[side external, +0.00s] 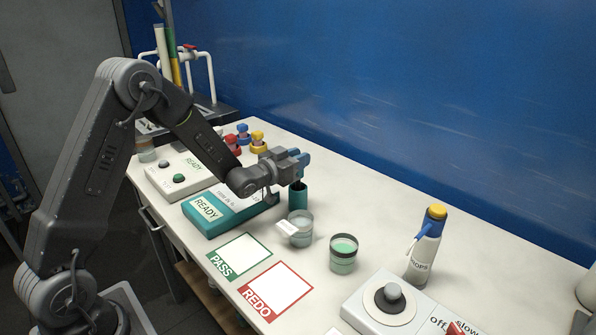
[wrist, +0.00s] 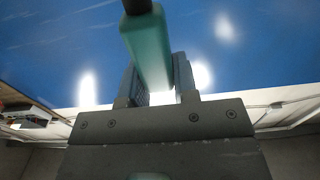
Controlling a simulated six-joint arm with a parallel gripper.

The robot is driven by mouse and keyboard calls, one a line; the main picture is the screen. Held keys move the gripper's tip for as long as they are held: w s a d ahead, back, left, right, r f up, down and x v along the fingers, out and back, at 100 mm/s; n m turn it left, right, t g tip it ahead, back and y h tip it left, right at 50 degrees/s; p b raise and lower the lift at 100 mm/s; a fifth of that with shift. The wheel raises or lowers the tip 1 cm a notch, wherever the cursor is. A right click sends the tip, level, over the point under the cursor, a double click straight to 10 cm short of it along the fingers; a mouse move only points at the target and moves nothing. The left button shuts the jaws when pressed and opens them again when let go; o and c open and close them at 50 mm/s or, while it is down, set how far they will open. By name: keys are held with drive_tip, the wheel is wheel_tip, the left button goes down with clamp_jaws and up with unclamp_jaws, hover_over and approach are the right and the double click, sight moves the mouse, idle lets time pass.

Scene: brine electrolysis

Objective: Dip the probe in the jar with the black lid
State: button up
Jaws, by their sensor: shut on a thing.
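My gripper (side external: 294,160) is held out level above the bench, toward the blue wall. In the wrist view it is shut on the probe (wrist: 150,55), a teal bar with a black end, between the two fingers. In the side view the probe is hard to make out against the jaws. A teal upright cylinder with a dark top (side external: 298,196) stands just below the gripper. A clear jar with grey contents and a white label (side external: 300,232) stands in front of it. A jar with pale green contents and a dark band (side external: 343,262) is to its right. I cannot make out a black lid.
A teal READY box (side external: 232,213) and a white READY box (side external: 180,172) lie to the left. Red, blue and yellow pieces stand behind. PASS (side external: 238,255) and REDO (side external: 276,290) cards lie in front. A bottle (side external: 424,250) and a knob plate (side external: 385,310) are at right.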

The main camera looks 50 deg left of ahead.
drive_tip(key=r, duration=0.9)
drive_tip(key=shift+d+r, duration=0.3)
drive_tip(key=shift+d, duration=0.05)
drive_tip(key=s+d+r+m+g+h, duration=0.1)
drive_tip(key=s+d+m+g+h, duration=0.35)
drive_tip(key=d, duration=0.65)
drive_tip(key=s+d+r+m+g+h, duration=0.1)
drive_tip(key=s+d+r+m+h, duration=0.15)
drive_tip(key=d+m+h, duration=0.45)
drive_tip(key=d+f+n+h, duration=0.1)
drive_tip(key=d+f+n, duration=0.1)
drive_tip(key=f, duration=1)
drive_tip(key=shift+d+f, duration=0.35)
drive_tip(key=shift+d, duration=0.3)
drive_tip(key=shift+n, duration=0.25)
drive_tip(key=shift+r, duration=0.1)
idle(0.9)
wheel_tip(320, 180, up, 11)
idle(0.9)
idle(0.4)
